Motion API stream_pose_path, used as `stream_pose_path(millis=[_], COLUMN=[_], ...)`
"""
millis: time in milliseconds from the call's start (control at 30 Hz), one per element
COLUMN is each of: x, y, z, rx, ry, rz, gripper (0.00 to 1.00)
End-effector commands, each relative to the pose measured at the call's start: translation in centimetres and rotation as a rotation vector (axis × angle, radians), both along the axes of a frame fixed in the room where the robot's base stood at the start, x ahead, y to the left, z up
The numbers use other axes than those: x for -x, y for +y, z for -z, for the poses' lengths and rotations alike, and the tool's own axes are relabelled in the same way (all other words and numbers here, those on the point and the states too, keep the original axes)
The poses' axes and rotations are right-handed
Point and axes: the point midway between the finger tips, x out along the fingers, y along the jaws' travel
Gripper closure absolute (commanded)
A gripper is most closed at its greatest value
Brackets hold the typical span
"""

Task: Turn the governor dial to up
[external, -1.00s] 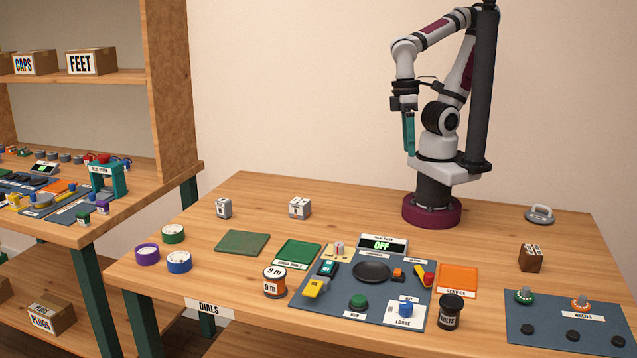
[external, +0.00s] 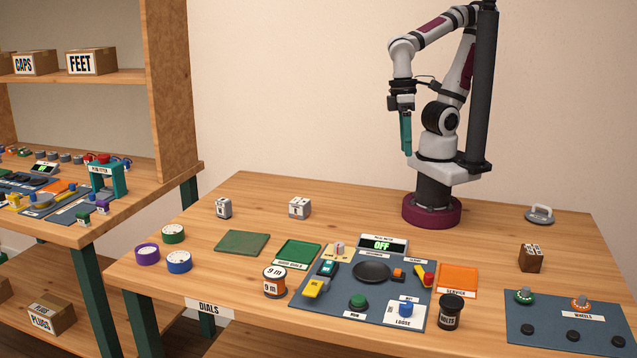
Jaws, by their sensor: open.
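My gripper (external: 406,150), with teal fingers, hangs open and empty high above the back of the table, left of my base. It is far from everything on the table. Three round dials lie at the left end: a green-rimmed dial (external: 172,234), a purple-rimmed dial (external: 147,254) and a blue-rimmed dial (external: 179,262). Which dial is the governor dial cannot be told, and their pointers are too small to read. A blue-grey work mat (external: 335,312) carries a black round dish (external: 371,272) and a display (external: 382,244) reading OFF.
A wheels board (external: 568,335) is at the right. The table's back middle is clear.

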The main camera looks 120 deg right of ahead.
Motion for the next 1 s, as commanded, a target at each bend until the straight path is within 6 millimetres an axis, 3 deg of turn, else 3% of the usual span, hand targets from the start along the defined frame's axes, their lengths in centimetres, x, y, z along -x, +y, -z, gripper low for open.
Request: stream_pose_path(millis=[67, 133, 233, 300, 400, 567, 800, 1000], x=[-3.3, -7.9, -14.1, -17.2, -19.6, -20.0, -19.9, -19.9], y=[0.0, 0.2, 1.2, 2.0, 2.7, 2.8, 2.8, 2.8], z=[-0.3, 0.0, 1.6, 3.0, 4.5, 6.9, 14.1, 18.6], rx=[0.028, 0.068, 0.114, 0.136, 0.151, 0.154, 0.154, 0.153], ry=[0.017, 0.023, 0.019, 0.011, 0.003, 0.004, 0.007, 0.004], rz=[0.040, 0.105, 0.191, 0.235, 0.275, 0.287, 0.285, 0.287], gripper=[0.38, 0.38, 0.38, 0.38, 0.38, 0.38, 0.38, 0.38])
